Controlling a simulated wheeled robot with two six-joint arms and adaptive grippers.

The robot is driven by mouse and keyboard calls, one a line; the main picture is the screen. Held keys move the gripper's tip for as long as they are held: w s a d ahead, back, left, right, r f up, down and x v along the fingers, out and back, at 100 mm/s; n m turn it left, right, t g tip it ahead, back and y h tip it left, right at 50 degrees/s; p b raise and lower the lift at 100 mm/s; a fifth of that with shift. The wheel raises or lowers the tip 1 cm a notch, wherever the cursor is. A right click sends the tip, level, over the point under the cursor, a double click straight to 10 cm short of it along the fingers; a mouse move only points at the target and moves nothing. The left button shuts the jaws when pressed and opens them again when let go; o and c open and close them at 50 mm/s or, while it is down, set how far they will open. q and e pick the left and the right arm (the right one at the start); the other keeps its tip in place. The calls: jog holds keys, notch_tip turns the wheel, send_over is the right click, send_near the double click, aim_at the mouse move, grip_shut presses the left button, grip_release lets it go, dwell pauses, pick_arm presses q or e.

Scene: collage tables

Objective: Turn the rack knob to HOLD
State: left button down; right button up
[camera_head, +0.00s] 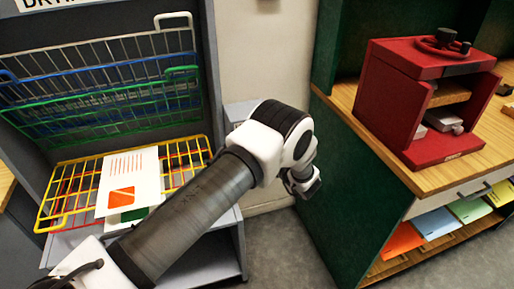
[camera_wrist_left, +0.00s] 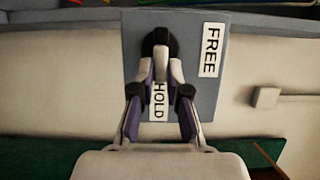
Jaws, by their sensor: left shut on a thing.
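In the left wrist view the rack knob has a dark round base (camera_wrist_left: 172,44) and a pale bar (camera_wrist_left: 160,38). It sits on a grey plate (camera_wrist_left: 205,100) with a FREE label (camera_wrist_left: 211,50) to its right and a HOLD label (camera_wrist_left: 158,101) below it. The bar lies in line with the HOLD label, between my fingers. My left gripper (camera_wrist_left: 161,75) is shut on the knob, and its fingers partly cover the HOLD label. In the head view my left gripper (camera_head: 302,187) is mostly behind its wrist, and the knob is hidden. My right gripper is not in view.
The drying rack (camera_head: 210,60) at left has green, white, blue and yellow wire shelves. A printed card (camera_head: 130,180) lies on the yellow shelf (camera_head: 75,190). A red press (camera_head: 400,75) stands on the wooden-topped bench (camera_head: 345,95) at right. Floor (camera_head: 290,240) shows between them.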

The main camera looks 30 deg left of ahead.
pick_arm(q)
jog(key=shift+w+a+r, duration=0.1)
jog(key=shift+w+r, duration=0.05)
jog(key=shift+r, duration=0.25)
jog(key=c, duration=1.2)
grip_release()
jog(key=shift+o, duration=0.2)
jog(key=shift+a+f, duration=0.25)
jog(key=shift+f, duration=0.1)
jog(key=shift+d, duration=0.15)
jog(key=v, duration=1.2)
jog(key=shift+f, duration=0.1)
